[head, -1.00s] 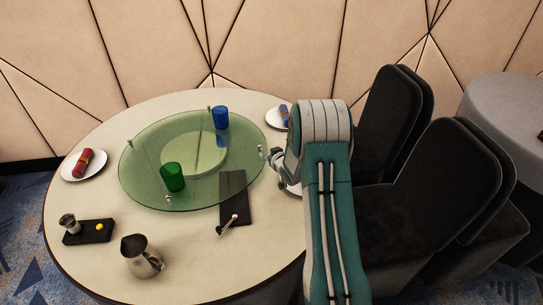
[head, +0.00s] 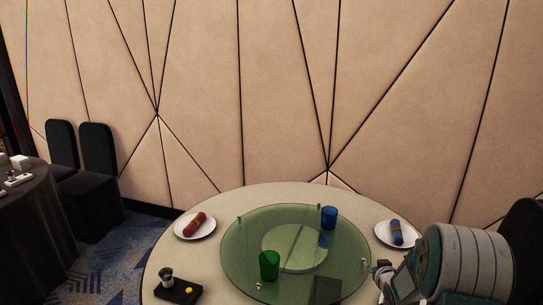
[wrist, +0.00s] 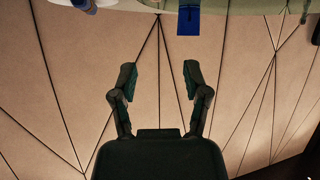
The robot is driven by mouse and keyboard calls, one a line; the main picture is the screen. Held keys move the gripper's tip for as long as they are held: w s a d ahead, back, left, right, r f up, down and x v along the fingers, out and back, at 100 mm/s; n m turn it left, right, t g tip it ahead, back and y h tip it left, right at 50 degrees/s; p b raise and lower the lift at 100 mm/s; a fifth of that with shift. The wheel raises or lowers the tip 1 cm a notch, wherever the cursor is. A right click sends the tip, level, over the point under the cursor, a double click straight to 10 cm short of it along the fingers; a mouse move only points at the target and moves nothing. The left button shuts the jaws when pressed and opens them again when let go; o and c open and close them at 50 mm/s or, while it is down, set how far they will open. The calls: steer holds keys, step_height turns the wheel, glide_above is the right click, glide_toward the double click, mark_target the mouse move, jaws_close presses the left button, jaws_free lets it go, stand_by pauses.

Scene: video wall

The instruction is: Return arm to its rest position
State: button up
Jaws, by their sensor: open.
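My arm (head: 470,262) reaches in from the lower right of the head view. My gripper (head: 382,268) shows small at its end, over the right side of the round table (head: 205,262), partly cut off and folded against the arm. In the wrist view my gripper (wrist: 161,72) has its two fingers spread wide apart with nothing between them. Behind them is the panelled wall (wrist: 75,85). The blue cup (wrist: 188,20) and the table edge show upside down at the top of the wrist view.
A green glass turntable (head: 235,260) bears the blue cup (head: 329,217) and a green cup (head: 269,265). A black tray (head: 170,292) stands front left. A dark chair (head: 525,240) is beside my arm.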

steer(key=s+a+r+g+h, duration=0.1)
steer(key=s+a+r+g, duration=0.1)
steer(key=s+a+r, duration=0.45)
steer(key=s+a+r+g, duration=0.1)
steer(key=s+a+r, duration=0.3)
steer(key=s+r, duration=0.5)
steer(key=s+a+r+g, duration=0.1)
steer(key=s+a, duration=0.2)
steer(key=s, duration=0.4)
steer(key=s+a+r+g+y, duration=0.1)
steer(key=s+a+r, duration=0.1)
steer(key=s, duration=0.5)
steer(key=s+a+r+g+y, duration=0.1)
steer(key=s+a+r+g, duration=0.1)
steer(key=s+a, duration=0.2)
steer(key=s, duration=0.3)
steer(key=shift+s+a+r+n, duration=0.2)
steer(key=shift+a+r+n, duration=0.05)
steer(key=shift+a+n, duration=0.05)
